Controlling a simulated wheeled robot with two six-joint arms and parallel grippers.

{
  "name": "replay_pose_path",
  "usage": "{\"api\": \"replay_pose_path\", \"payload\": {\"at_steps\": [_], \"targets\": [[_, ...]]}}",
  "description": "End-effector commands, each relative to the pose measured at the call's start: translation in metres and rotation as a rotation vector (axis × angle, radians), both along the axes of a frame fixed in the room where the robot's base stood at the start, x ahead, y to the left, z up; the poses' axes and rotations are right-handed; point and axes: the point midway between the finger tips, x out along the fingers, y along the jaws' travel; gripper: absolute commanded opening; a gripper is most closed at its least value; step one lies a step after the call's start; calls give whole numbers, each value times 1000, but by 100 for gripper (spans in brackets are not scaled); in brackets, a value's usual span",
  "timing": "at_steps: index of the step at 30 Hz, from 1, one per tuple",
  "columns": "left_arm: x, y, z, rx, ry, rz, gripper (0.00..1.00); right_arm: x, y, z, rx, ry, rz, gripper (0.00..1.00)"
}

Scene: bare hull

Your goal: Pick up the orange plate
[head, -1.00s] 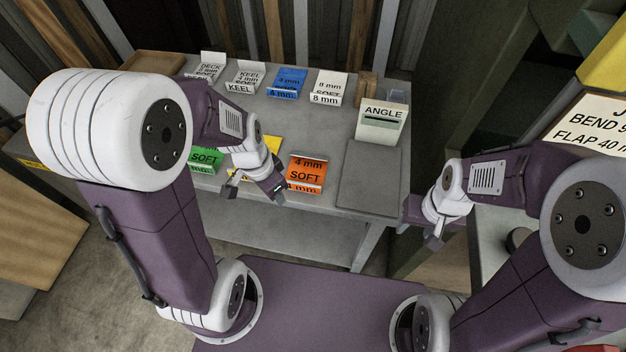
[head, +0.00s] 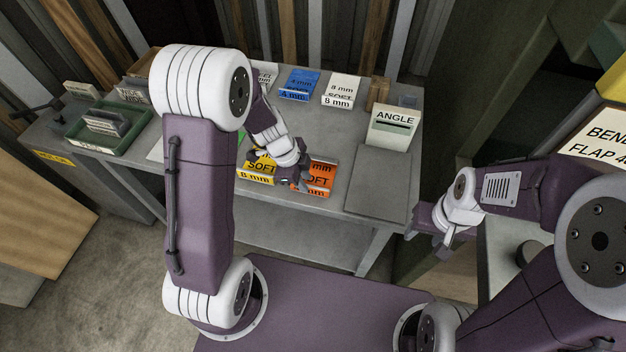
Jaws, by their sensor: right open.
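The orange plate (head: 321,180), marked SOFT, is at the table's front edge, beside a yellow plate (head: 256,173) marked SOFT and 8 mm. My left gripper (head: 293,178) is over the left part of the orange plate and hides some of its label. Its fingers are small and dark here, and I cannot tell whether they touch the plate or how far apart they are. My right gripper (head: 446,240) is open and empty, off the table's right side, well away from the plate.
A blue plate (head: 299,84) and a white 8 mm plate (head: 341,90) stand at the back. A white ANGLE box (head: 392,127) is at the right, behind a bare grey panel (head: 373,181). A green tray (head: 82,142) holds items at the left.

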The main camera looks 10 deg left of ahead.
Motion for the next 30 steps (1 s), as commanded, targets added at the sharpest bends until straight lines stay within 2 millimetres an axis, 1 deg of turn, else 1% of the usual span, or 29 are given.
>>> {"api": "replay_pose_path", "payload": {"at_steps": [2,4,7,9,10,13,18,19,20,21,22,30], "targets": [[0,0,-1,0,0,-1,26,0,0,0,0,0,0,49],[1,-3,-9,-1,4,0,26,0,0,1,0,0,0,49],[5,-10,-27,0,5,-1,26,0,0,3,0,0,0,49],[7,-12,-41,-1,4,0,26,0,0,-1,0,0,0,49],[8,-13,-44,0,3,-1,26,0,0,-2,0,0,0,49],[10,-15,-50,0,1,0,26,0,0,-2,0,0,0,49],[10,-15,-49,0,0,0,26,0,0,-2,0,0,0,49],[10,-15,-49,0,0,0,23,0,0,-2,0,0,0,49],[10,-15,-49,0,0,0,14,0,0,-2,0,0,0,49],[10,-15,-49,0,0,0,3,0,0,-2,0,0,0,49],[10,-15,-49,0,0,0,0,0,0,-2,0,0,0,49],[10,-15,-49,0,0,0,0,0,0,-2,0,0,0,49]]}}
